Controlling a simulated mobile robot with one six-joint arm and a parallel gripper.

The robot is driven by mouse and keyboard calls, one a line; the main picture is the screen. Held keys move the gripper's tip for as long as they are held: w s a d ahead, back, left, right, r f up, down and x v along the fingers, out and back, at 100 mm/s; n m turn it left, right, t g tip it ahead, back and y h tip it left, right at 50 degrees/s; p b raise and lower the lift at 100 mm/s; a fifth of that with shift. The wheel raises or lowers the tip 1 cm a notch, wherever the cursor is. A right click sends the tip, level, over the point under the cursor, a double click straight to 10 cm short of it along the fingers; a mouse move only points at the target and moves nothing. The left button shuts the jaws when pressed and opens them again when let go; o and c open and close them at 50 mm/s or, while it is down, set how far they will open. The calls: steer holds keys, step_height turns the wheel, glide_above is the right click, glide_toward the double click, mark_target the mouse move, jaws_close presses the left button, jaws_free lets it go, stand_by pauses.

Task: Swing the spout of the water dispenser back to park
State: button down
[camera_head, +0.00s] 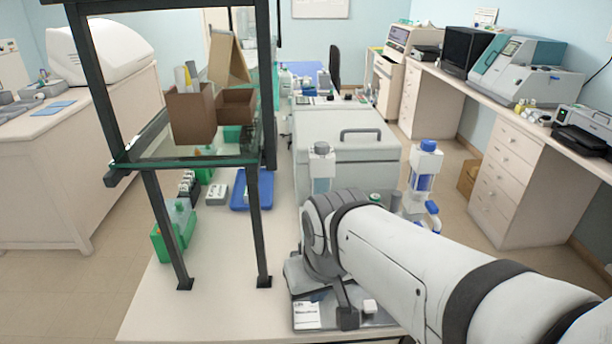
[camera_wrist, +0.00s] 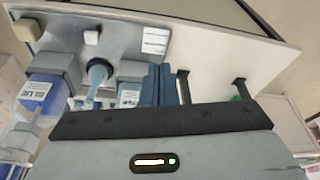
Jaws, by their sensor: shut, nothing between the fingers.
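In the head view a bottle dispenser with a grey head and pale liquid (camera_head: 321,178) stands behind my arm; its lower part is hidden. The wrist view, steeply tilted, shows a bottle with a partly readable label (camera_wrist: 129,97) under a grey head, which seems to be this water dispenser. A pale blue tube-like piece (camera_wrist: 97,76) lies beside it, near a dark ring; I cannot tell whether it is the spout. My gripper (camera_wrist: 157,72) is shut and empty, its fingers together to the right of that bottle, with no clear contact. My arm hides most of it in the head view.
A second dispenser with blue liquid (camera_head: 422,182) stands to the right; its bottle reads BLUE in the wrist view (camera_wrist: 40,94). A grey tray (camera_head: 385,319) with a white label card (camera_head: 307,315) lies below my wrist. A black-framed shelf (camera_head: 150,161) stands left.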

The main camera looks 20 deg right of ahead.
steer(key=shift+w, duration=0.1)
steer(key=w+d+r+m, duration=0.2)
steer(key=w+r+m, duration=0.1)
steer(key=w+d+r+m+g+y, duration=0.1)
steer(key=w+d+r+m, duration=0.2)
steer(key=w+d+r+m+g+b, duration=0.1)
steer(key=w+d+r+m, duration=0.1)
steer(key=w+r+m, duration=0.1)
steer(key=shift+d+m+y, duration=0.3)
steer(key=shift+m, duration=0.1)
steer(key=w+d+r+m+g+y, duration=0.1)
steer(key=w+d+r+m, duration=0.1)
steer(key=d+r+m, duration=0.3)
steer(key=w+d+r+m+y, duration=0.2)
steer(key=d+m, duration=0.2)
steer(key=d, duration=0.3)
steer(key=a+f, duration=0.8)
steer(key=f, duration=0.1)
steer(key=shift+a, duration=0.15)
